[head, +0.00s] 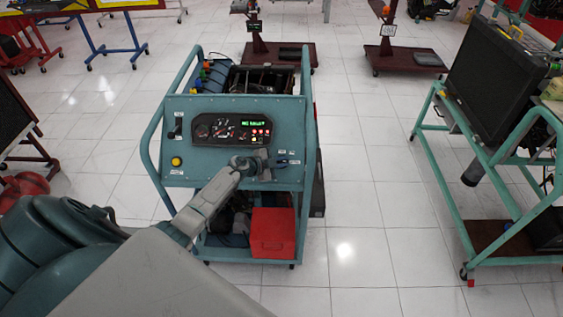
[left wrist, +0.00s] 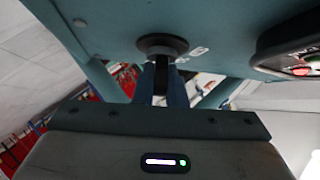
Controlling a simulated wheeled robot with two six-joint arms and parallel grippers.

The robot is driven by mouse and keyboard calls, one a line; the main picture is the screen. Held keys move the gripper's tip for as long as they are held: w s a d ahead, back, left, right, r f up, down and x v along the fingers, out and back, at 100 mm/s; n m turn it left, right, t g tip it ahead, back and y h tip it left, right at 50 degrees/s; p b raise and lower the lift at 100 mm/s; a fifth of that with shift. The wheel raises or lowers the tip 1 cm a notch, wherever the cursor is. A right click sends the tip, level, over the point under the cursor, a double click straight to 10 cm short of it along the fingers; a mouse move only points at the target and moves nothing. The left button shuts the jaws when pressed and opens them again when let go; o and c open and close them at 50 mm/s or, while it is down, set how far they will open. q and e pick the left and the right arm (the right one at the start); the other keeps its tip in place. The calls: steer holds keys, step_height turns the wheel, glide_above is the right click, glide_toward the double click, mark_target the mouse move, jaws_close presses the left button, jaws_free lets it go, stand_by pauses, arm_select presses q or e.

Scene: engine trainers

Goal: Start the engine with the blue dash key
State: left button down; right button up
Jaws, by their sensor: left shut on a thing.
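The teal engine trainer (head: 200,178) stands ahead with its dash panel facing me. Its instrument cluster (head: 231,131) has gauges, a lit green display and several red lights. My left gripper (head: 262,166) is at the panel, just below the cluster, and covers the key switch in the head view. In the left wrist view, the round black key switch (left wrist: 162,43) is close in front of the left gripper (left wrist: 163,88). The fingers are shut on the key (left wrist: 161,73), whose dark stem shows between them at the switch. Most of the key is hidden. My right gripper is not in view.
A yellow button (head: 176,161) and a dark lever (head: 178,124) are on the panel's left side. A red box (head: 272,233) sits on the cart's lower shelf. Another trainer frame (head: 440,125) stands at the right. The tiled floor between them is clear.

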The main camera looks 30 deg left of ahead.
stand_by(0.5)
arm_select(q)
steer(key=c, duration=1.5)
jaws_free()
steer(key=shift+s+a+r, duration=0.15)
steer(key=shift+s+a, duration=0.15)
steer(key=shift+s, duration=0.25)
steer(key=v, duration=0.4)
steer(key=b+v, duration=0.1)
steer(key=v, duration=0.4)
steer(key=shift+r, duration=0.3)
steer(key=shift+s+a, duration=0.1)
